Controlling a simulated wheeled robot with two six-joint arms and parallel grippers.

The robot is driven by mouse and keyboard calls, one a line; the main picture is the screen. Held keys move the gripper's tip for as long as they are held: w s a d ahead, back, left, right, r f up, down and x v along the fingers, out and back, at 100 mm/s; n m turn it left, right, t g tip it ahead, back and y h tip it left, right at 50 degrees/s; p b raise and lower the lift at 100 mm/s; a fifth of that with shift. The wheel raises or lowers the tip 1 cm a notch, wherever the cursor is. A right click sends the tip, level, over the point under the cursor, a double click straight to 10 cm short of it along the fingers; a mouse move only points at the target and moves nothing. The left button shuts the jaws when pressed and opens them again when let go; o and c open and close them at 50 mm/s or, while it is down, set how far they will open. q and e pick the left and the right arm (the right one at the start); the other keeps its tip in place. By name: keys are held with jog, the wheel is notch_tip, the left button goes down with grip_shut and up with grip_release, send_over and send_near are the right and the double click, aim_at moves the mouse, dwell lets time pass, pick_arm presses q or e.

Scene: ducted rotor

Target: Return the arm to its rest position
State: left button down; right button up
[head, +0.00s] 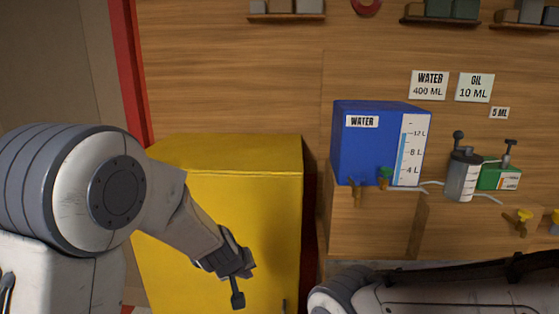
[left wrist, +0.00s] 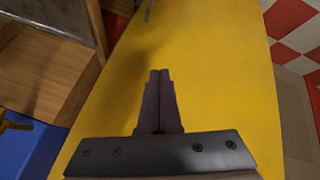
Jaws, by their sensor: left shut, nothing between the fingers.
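My left arm comes in from the left in the head view, and its gripper (head: 236,288) hangs in front of the yellow cabinet (head: 220,190), pointing down. In the left wrist view the two fingers of the left gripper (left wrist: 159,74) are pressed together with nothing between them. Behind them the yellow cabinet (left wrist: 215,70) fills the middle of that view. Part of my other arm lies across the bottom right of the head view; its gripper does not show.
A blue water tank (head: 365,150) stands on a wooden ledge right of the cabinet. Small shelves (head: 287,17) hang above. A red-and-white checkered floor (left wrist: 290,25) shows in the left wrist view.

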pick_arm(q)
jog(key=s+a+f+m+g+y, duration=0.1)
jog(key=s+a+m+g, duration=0.1)
jog(key=s+a, duration=0.5)
jog(key=s+a+m+g+y, duration=0.1)
jog(key=s+a+m+g, duration=0.15)
jog(key=s, duration=0.75)
jog(key=s+d+r+m+g, duration=0.1)
jog(key=s+d+r+m, duration=0.1)
jog(key=s+d, duration=0.4)
jog(key=s+d+r+m+g+h, duration=0.1)
jog(key=s+d+r+m, duration=0.2)
jog(key=s+d+m, duration=0.2)
jog(key=s+d, duration=0.2)
jog(key=s, duration=0.1)
jog(key=shift+s+r, duration=0.25)
jog(key=shift+r, duration=0.05)
dwell(0.4)
